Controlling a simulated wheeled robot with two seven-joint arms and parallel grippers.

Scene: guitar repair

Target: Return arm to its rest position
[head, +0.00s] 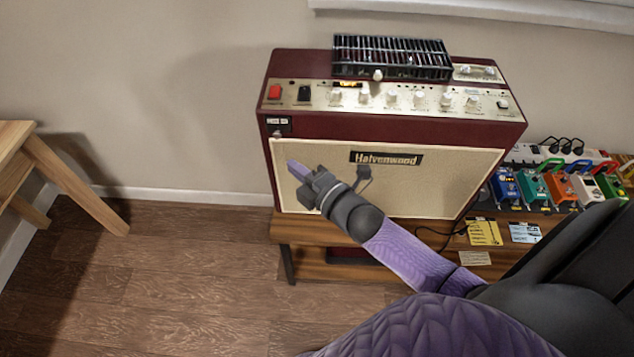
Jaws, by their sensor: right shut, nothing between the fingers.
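My right gripper (299,171) is shut and empty. It hangs in front of the cream front cloth of a dark red amplifier (430,165) marked "Halvenwood", and points to the left. My right arm (408,248), purple and black, reaches in from the lower right and covers part of the amplifier's front and the wooden bench (300,231). I cannot tell whether the gripper touches the cloth. My left gripper is not in view.
The amplifier has a red switch, a row of knobs and a black slatted unit (392,57) on top. Several coloured pedals (533,187) and paper cards (484,231) lie to the right. A wooden table (68,178) stands at the left. The floor between is clear.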

